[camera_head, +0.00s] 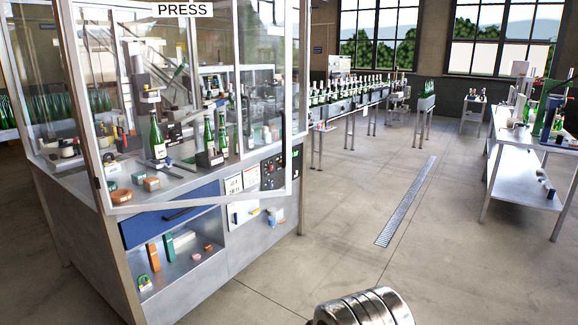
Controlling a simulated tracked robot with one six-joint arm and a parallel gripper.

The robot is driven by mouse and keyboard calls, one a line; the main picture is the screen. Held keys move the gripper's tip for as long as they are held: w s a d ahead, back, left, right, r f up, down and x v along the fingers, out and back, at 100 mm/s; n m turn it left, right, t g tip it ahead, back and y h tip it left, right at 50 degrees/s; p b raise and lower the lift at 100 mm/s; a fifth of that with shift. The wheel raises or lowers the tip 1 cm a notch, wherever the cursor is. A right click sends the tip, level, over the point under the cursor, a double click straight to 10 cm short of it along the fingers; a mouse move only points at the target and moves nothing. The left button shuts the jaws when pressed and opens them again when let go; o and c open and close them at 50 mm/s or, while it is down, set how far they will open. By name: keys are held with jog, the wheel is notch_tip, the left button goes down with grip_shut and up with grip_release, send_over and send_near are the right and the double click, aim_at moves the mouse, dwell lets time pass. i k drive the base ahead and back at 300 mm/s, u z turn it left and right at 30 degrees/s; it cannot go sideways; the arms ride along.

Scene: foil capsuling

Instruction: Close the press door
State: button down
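The press (212,262) is a metal cabinet with a glazed upper housing at the left, under a "PRESS" sign (184,9). Its door is a clear pane in a white frame (288,105), with a dark upright handle (246,112). The lower rail of the door crosses in front of the worktop edge and the blue drawer (172,214), so the door looks swung out from the press front. How wide it stands is hard to tell. Green bottles (157,138) stand inside, seen through the pane. My gripper is not in view.
A shiny ringed metal cylinder (366,307) shows at the bottom edge. A bottle conveyor (350,98) stands behind, and a work table (520,165) is at the right. The floor between, with a drain grate (405,205), is clear.

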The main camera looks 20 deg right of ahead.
aim_at(160, 10)
jog(key=u, duration=0.15)
jog(key=i, duration=1.05)
jog(key=u, duration=0.4)
